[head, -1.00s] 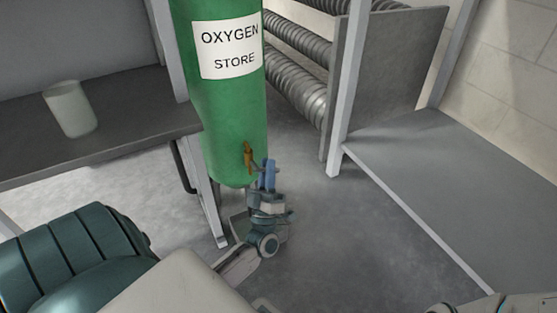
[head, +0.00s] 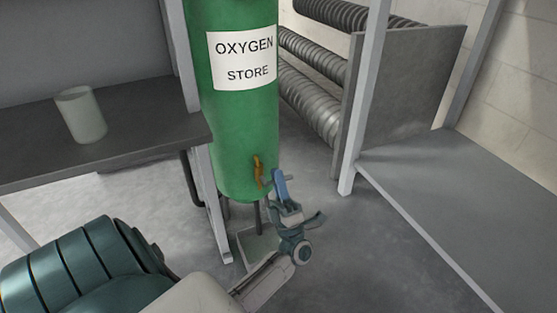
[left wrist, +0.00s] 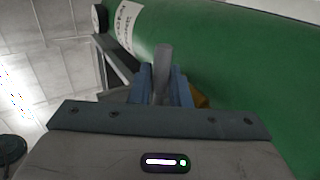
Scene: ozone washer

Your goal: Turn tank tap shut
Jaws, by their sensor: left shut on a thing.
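The green tank (head: 235,130) labelled "OXYGEN STORE" stands upright in the middle of the head view. Its small brass tap (head: 258,172) is low on the front right side, and a brass piece (left wrist: 201,101) also shows beside the fingers in the left wrist view. My left gripper (head: 279,182) is at the tap, just right of its brass body. Its blue fingers are shut on the grey tap handle (left wrist: 162,65), which sticks out between them in the left wrist view. My right gripper is out of view.
A dark shelf (head: 150,135) with a pale cup (head: 81,114) stands left of the tank. A grey platform (head: 455,205) with metal posts is on the right. Ribbed pipes (head: 308,105) run behind.

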